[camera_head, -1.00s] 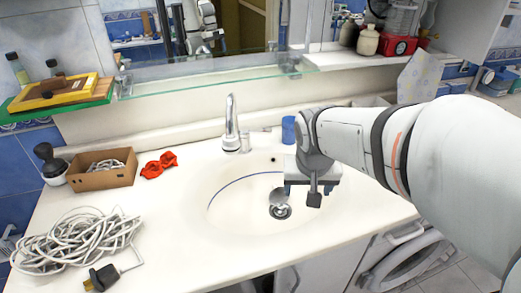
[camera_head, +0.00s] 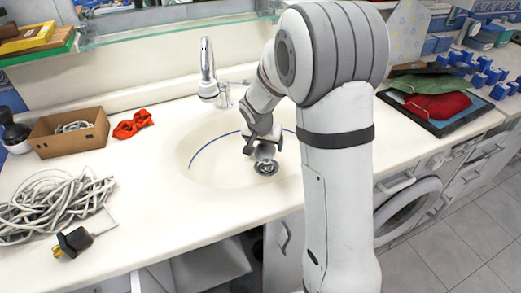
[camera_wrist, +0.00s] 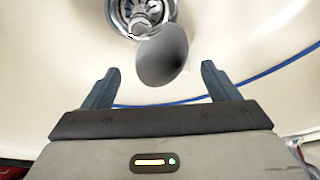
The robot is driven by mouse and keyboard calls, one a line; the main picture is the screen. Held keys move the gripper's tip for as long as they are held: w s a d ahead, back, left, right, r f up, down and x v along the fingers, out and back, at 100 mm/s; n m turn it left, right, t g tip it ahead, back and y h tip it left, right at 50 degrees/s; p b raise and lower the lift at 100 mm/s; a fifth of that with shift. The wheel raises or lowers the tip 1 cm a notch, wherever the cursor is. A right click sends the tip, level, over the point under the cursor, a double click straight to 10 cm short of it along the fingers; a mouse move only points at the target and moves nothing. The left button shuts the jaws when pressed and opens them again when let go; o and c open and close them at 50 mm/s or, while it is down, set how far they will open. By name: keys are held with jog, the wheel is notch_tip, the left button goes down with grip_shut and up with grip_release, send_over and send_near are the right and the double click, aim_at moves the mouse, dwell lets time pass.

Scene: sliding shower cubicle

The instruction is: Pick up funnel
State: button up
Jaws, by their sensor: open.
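A small grey metal funnel (camera_wrist: 163,55) is in the sink basin beside the drain (camera_wrist: 128,14), its round mouth facing the wrist camera. In the head view the funnel (camera_head: 266,152) is partly covered by my gripper (camera_head: 262,143), just above the drain (camera_head: 265,168). My gripper (camera_wrist: 158,72) is open and empty in the wrist view. The funnel appears ahead of and between its two fingers, a little nearer the right one. Whether they touch it cannot be told.
The basin wall (camera_head: 205,165) curves around my gripper, with the faucet (camera_head: 208,75) behind it. A cable coil (camera_head: 50,205), a cardboard box (camera_head: 70,135) and a red cloth (camera_head: 133,124) lie left. A tray of cloths (camera_head: 435,105) is at right.

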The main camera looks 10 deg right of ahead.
aim_at(267, 151)
jog(key=x, duration=0.3)
jog(key=shift+w+d+f, duration=0.15)
jog(key=shift+w+f, duration=0.05)
jog(key=shift+f, duration=0.1)
jog(key=shift+c, duration=0.5)
jog(key=c, duration=1)
jog(key=shift+r, duration=0.15)
